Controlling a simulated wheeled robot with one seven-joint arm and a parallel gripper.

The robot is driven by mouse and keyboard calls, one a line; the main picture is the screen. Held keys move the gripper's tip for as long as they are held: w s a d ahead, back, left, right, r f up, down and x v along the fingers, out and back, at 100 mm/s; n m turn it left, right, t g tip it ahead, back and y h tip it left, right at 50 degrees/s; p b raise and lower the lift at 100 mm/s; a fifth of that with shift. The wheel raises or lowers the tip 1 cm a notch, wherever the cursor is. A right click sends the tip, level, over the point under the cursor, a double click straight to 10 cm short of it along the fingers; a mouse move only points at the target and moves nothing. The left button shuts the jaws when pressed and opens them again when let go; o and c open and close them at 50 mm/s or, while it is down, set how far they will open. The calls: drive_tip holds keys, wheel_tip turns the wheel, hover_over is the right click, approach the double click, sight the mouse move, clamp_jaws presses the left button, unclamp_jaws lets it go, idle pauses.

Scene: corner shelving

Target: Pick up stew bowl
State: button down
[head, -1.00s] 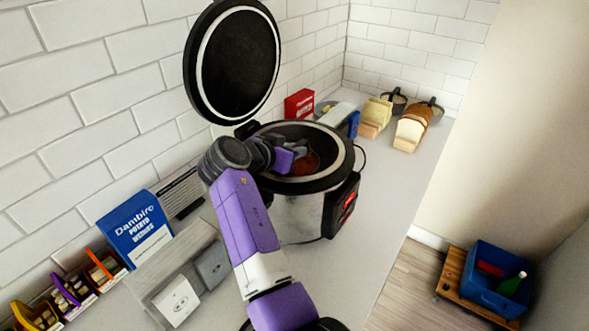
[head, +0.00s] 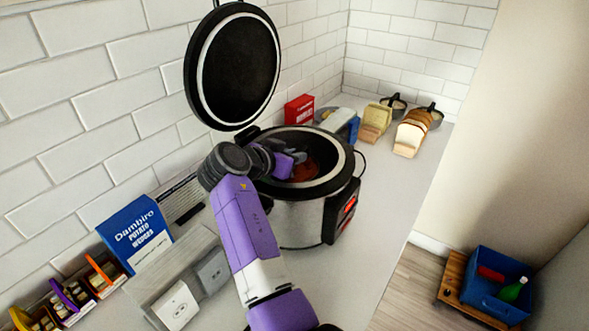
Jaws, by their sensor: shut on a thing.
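A round silver and black cooker (head: 290,222) stands on the counter with its dark lid (head: 236,66) raised open. The stew bowl (head: 308,170) shows inside it as a reddish-brown patch, and most of it is hidden by the cooker rim and my arm. My gripper (head: 297,157) reaches over the left rim into the cooker. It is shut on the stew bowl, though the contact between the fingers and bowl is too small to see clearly.
The counter right of the cooker is clear. A blue crate (head: 487,295) sits lower right.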

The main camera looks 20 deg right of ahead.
drive_tip(key=shift+r, duration=0.3)
